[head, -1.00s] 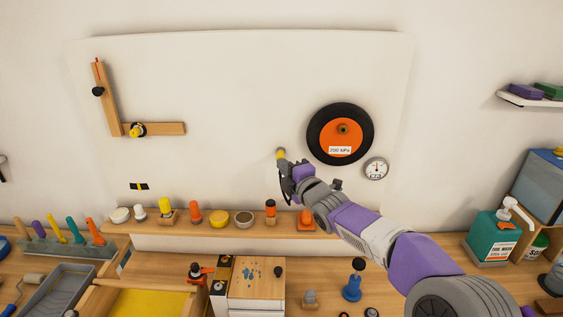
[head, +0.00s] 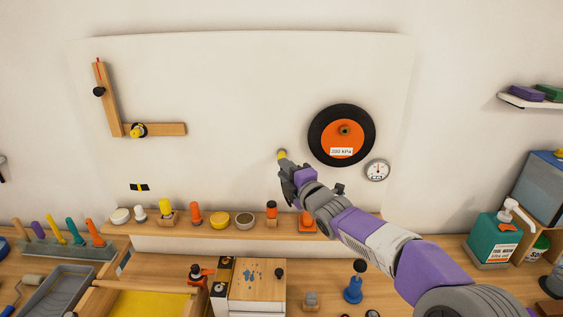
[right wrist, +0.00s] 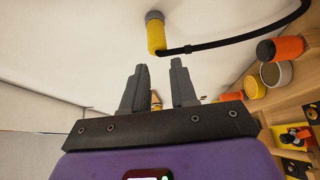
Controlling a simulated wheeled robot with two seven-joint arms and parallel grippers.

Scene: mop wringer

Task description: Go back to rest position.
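My right gripper (head: 285,168) is in front of the pale wall panel (head: 230,75), left of the black and orange wheel (head: 328,160). In the right wrist view its two fingers (right wrist: 159,68) stand apart with nothing between them. A yellow cylinder with a grey end (right wrist: 156,36) is just beyond the fingertips, apart from them. A black cable (right wrist: 240,38) runs from it to the right. In the head view the yellow cylinder (head: 282,153) shows just above the gripper. My left gripper is not in view.
A small gauge (head: 376,170) is by the wheel. A wooden L-shaped piece (head: 153,129) is on the panel. A ledge (head: 180,230) with several small items runs below. The crowded bench holds a yellow-floored tray (head: 150,303) and a green pump bottle (head: 492,240).

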